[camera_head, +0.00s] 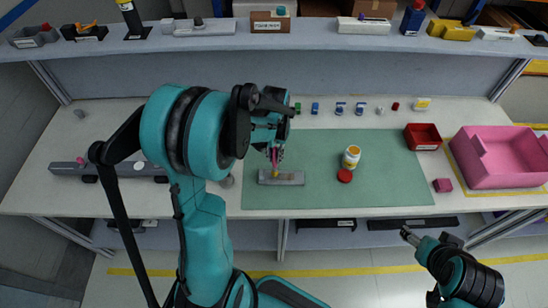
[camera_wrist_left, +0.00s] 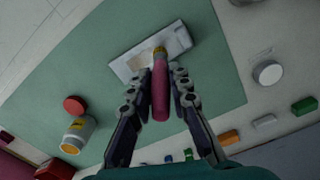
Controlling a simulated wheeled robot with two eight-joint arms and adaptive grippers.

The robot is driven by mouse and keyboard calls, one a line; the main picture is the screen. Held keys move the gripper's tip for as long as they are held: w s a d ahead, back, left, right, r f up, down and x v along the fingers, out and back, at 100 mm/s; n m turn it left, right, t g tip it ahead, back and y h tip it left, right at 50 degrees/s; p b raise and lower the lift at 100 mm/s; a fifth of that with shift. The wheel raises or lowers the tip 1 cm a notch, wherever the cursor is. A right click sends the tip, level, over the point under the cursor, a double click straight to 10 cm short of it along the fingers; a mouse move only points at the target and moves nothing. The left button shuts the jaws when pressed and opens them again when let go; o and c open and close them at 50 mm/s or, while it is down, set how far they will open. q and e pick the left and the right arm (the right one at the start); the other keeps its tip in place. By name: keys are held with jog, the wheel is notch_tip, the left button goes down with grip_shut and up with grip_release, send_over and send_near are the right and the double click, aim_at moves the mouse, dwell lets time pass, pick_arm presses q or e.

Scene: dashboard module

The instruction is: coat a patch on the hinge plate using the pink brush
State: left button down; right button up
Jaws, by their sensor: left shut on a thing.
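The pink brush (camera_wrist_left: 161,92) is between the fingers of my left gripper (camera_wrist_left: 157,86), which is shut on its handle. In the head view the brush (camera_head: 274,157) points down at the hinge plate (camera_head: 290,179). The grey hinge plate (camera_wrist_left: 126,66) lies flat on the green mat (camera_head: 385,185). The brush's yellow-collared end is over the plate; I cannot tell if its bristles touch. A paler brownish patch (camera_wrist_left: 144,56) shows beside the brush end. My left gripper (camera_head: 274,146) is partly hidden by its arm. My right arm is at the lower right; its gripper (camera_head: 408,235) is small and unclear.
An open yellow-labelled jar (camera_head: 351,157) and a red lid (camera_head: 344,175) stand on the mat, right of the plate. A red bin (camera_head: 423,137) and a pink crate (camera_head: 500,160) are farther right. Small coloured parts line the back. The mat's right part is clear.

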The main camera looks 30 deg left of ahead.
aim_at(276, 167)
pick_arm(q)
jog(key=shift+d+r+p, duration=0.15)
jog(key=shift+r+p, duration=0.15)
jog(key=shift+r, duration=0.3)
jog(key=shift+d+r+p, duration=0.15)
jog(key=shift+r+p, duration=0.1)
jog(key=shift+r, duration=0.7)
jog(key=shift+a+r+p, duration=0.15)
jog(key=shift+r+p, duration=0.55)
jog(key=shift+p, duration=0.05)
jog(key=shift+r+p, duration=0.75)
jog(key=shift+r, duration=0.35)
